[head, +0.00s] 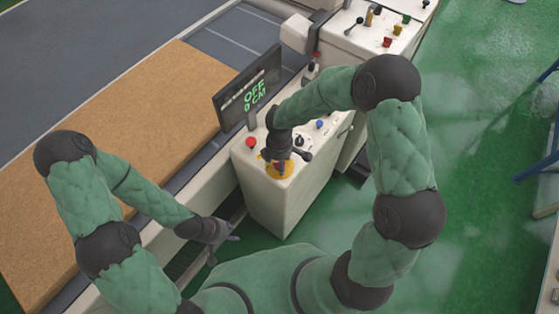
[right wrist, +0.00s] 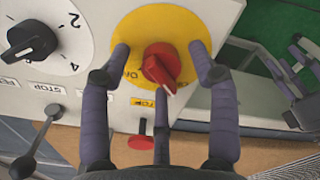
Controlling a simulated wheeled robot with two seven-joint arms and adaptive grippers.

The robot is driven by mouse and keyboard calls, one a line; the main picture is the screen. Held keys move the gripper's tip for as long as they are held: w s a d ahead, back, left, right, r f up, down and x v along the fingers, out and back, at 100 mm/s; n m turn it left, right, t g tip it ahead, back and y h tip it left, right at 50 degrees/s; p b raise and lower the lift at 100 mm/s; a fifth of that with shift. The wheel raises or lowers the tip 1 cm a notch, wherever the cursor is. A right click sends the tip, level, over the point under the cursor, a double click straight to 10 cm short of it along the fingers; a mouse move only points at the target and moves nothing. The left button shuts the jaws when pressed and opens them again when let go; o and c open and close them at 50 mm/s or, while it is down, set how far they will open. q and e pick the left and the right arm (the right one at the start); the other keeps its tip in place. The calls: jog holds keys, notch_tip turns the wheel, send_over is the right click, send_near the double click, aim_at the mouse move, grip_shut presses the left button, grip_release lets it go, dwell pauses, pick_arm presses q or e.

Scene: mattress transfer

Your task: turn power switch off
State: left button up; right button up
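The power switch is a red rotary knob (right wrist: 161,67) on a round yellow plate (right wrist: 150,28) in the right wrist view. The knob's pointer is tilted toward the lower right. Lettering on the plate is partly hidden. In the head view the yellow plate (head: 287,173) shows on top of the white control box, with the knob mostly hidden by my right gripper (head: 283,163). In the right wrist view that gripper (right wrist: 162,58) is open, its fingers spread around the knob; I cannot tell contact. My left gripper (head: 228,242) is open and empty, left of the box.
The white control box (head: 285,205) also bears a red button (head: 251,142), a blue button (head: 320,124) and a numbered black dial (right wrist: 32,40). A screen (head: 248,88) reads "OFF 0 CM". A brown mattress (head: 130,110) lies at left.

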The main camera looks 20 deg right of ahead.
notch_tip(320, 180, up, 12)
dwell(0.7)
jog(key=shift+s, duration=0.1)
dwell(0.4)
